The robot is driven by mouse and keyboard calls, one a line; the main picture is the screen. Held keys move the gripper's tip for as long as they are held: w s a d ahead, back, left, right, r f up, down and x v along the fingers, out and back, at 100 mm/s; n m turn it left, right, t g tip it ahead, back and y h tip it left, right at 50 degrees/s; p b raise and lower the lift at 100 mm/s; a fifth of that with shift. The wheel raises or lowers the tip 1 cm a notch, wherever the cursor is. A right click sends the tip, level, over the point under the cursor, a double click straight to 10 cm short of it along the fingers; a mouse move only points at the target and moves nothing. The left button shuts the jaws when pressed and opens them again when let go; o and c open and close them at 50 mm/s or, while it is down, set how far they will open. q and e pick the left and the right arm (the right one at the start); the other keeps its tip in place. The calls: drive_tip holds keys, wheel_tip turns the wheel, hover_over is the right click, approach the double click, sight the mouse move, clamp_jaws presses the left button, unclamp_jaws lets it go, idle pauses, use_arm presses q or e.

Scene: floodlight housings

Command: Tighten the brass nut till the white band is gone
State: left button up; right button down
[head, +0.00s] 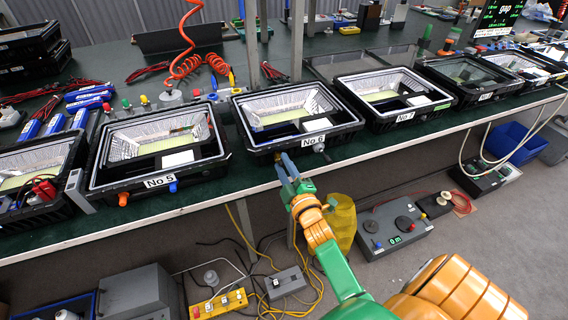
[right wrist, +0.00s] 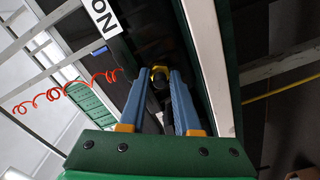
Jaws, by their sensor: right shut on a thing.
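The brass nut (right wrist: 160,72) shows in the right wrist view as a small yellow piece with a dark part beside it, between the fingertips. My right gripper (right wrist: 156,80) is shut on it, with a blue finger on either side. In the head view my right gripper (head: 284,163) is at the front wall of the floodlight housing marked No 6 (head: 297,117), left of its label. The fingers hide most of the nut there. I cannot make out a white band in either view. My left gripper is not in view.
Housing No 5 (head: 158,155) stands to the left and housing No 7 (head: 395,95) to the right on the green bench. A grey box (head: 394,229) and cables lie on the floor below.

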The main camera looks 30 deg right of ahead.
drive_tip(key=m+p, duration=0.1)
drive_tip(key=m, duration=0.5)
drive_tip(key=shift+p, duration=0.4)
drive_tip(key=m+p, duration=0.1)
drive_tip(key=m, duration=0.4)
drive_tip(key=shift+m, duration=0.4)
drive_tip(key=c, duration=0.6)
unclamp_jaws()
drive_tip(key=v, duration=0.7)
drive_tip(key=shift+p, duration=0.35)
